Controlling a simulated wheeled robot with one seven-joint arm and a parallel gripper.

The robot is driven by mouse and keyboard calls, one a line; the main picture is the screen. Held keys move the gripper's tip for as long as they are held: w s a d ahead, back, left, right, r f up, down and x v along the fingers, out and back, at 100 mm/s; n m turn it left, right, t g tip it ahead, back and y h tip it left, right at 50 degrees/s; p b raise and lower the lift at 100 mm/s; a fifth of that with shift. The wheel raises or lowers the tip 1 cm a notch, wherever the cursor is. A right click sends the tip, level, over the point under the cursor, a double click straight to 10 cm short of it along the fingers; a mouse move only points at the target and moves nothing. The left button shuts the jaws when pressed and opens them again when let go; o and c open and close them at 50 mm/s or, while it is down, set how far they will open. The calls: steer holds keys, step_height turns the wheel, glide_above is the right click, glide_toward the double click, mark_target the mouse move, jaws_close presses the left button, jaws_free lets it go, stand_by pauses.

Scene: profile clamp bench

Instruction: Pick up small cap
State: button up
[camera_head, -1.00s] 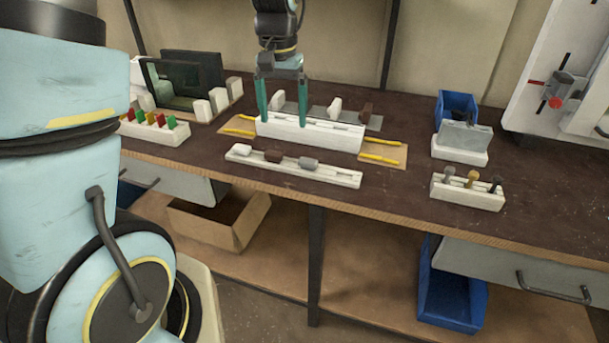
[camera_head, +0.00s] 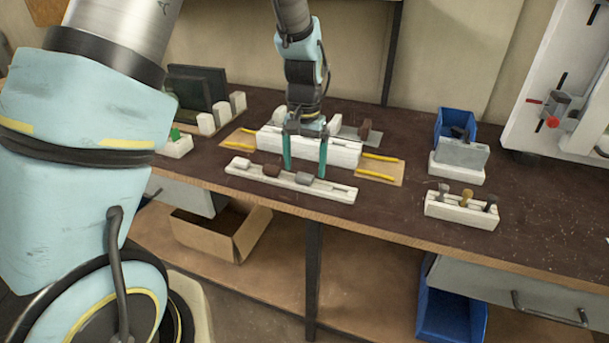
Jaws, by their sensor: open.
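A long white rack (camera_head: 339,190) lies near the bench's front edge and bears a white piece (camera_head: 240,163), a brown piece (camera_head: 271,169) and a grey piece (camera_head: 304,179). I cannot tell for sure which of these small parts is the small cap. My gripper (camera_head: 305,173) points down with its two green fingers apart and nothing held. The fingertips appear on either side of the grey piece, by the back of the rack. I cannot tell how high they are above it. A white profile block (camera_head: 345,155) stands just behind the fingers, partly hidden by them.
Yellow-handled clamps on a tan board (camera_head: 392,171) flank the block. At right are a white holder (camera_head: 460,211) with several upright pegs, a grey block (camera_head: 462,153) and a blue bin (camera_head: 455,120). The bench between is free.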

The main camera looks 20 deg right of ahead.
mark_target(305, 180)
steer(key=shift+f, duration=1.25)
steer(key=shift+c, duration=0.3)
steer(key=c, duration=1.3)
